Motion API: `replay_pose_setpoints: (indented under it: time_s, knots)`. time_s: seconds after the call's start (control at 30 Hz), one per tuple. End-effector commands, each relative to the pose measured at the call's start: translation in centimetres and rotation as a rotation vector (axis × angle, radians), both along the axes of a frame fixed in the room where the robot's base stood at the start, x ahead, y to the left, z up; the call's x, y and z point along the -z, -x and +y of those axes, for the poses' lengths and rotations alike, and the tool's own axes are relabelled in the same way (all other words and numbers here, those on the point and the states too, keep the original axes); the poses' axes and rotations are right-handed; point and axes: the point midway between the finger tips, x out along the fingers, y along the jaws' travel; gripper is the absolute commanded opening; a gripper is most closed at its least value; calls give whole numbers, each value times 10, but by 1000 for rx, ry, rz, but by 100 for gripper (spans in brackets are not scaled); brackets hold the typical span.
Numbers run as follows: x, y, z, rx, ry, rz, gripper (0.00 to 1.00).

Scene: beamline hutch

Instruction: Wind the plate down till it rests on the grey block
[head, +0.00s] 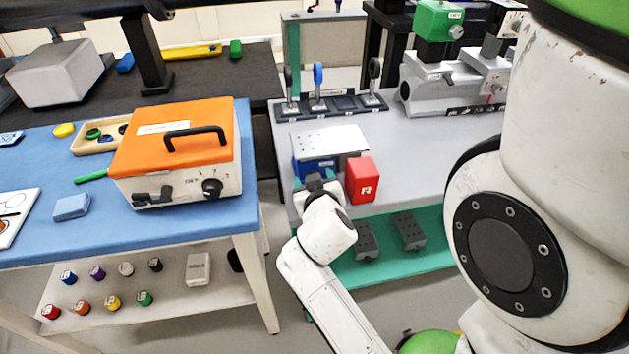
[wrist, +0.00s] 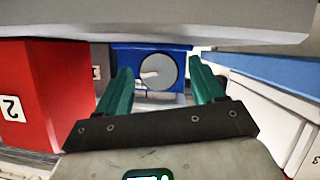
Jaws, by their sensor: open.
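The pale plate (head: 330,140), with small holes, sits level on top of a blue jack (head: 314,168) on the grey bench. In the wrist view, which looks upside down, the blue jack (wrist: 122,58) shows with a round grey knob (wrist: 157,72) on its face. My gripper (head: 316,180) is open in front of the jack. In the wrist view its green fingers (wrist: 160,85) stand apart on either side of the knob, with no clear contact. A grey block (wrist: 98,70) partly shows between the jack and a red block. The gap between plate and grey block cannot be made out.
The red numbered block (head: 361,180) stands just right of my gripper and also fills the left of the wrist view (wrist: 35,95). A tool rack (head: 332,106) stands behind the plate. An orange-lidded box (head: 175,140) is on the blue table to the left.

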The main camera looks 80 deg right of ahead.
Motion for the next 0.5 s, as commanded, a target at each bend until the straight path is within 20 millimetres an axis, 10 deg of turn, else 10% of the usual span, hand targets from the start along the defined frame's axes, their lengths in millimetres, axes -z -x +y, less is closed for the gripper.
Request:
replay_pose_setpoints:
  time_s: [0.5]
  knots:
    - [-23, 18, 59, -3, -2, 0, 68]
